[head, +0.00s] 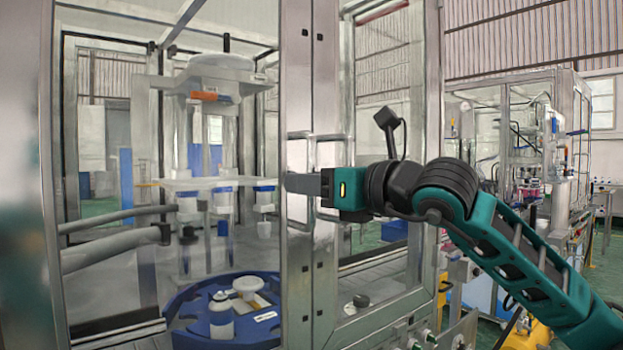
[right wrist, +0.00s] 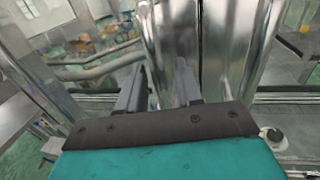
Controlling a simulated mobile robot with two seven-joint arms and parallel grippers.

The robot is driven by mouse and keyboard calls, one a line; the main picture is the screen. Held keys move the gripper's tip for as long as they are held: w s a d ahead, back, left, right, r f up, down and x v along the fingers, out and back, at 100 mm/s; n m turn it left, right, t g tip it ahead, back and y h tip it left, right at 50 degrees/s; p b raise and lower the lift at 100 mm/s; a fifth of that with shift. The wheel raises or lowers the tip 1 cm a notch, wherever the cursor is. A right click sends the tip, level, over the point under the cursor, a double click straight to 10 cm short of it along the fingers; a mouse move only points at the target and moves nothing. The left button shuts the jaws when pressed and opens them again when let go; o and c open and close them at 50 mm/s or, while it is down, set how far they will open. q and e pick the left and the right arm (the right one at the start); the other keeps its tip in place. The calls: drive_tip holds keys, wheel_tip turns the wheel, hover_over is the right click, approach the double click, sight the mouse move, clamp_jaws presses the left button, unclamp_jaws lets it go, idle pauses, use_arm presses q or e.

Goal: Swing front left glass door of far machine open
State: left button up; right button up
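The front left glass door (head: 180,150) of the machine has a wide metal frame. Its metal edge post (head: 296,80) stands beside the post of the neighbouring right door (head: 326,80), and the two look closed together. Each post carries a bar handle, the left door handle (head: 298,136) and the right door handle (head: 332,138). My right gripper (head: 303,184) reaches in from the right across the handles at mid height. In the right wrist view its two fingers (right wrist: 158,85) stand apart before the shiny posts. I cannot tell whether they touch a handle. My left gripper is not in view.
Behind the glass are a blue round carousel (head: 190,338) with a white bottle (head: 221,318) and a white pressing head (head: 220,68). Another glass-walled machine (head: 530,130) stands at the far right. Green floor shows around it.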

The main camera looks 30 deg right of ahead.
clamp_jaws()
drive_tip(key=shift+s, duration=0.1)
idle(0.6)
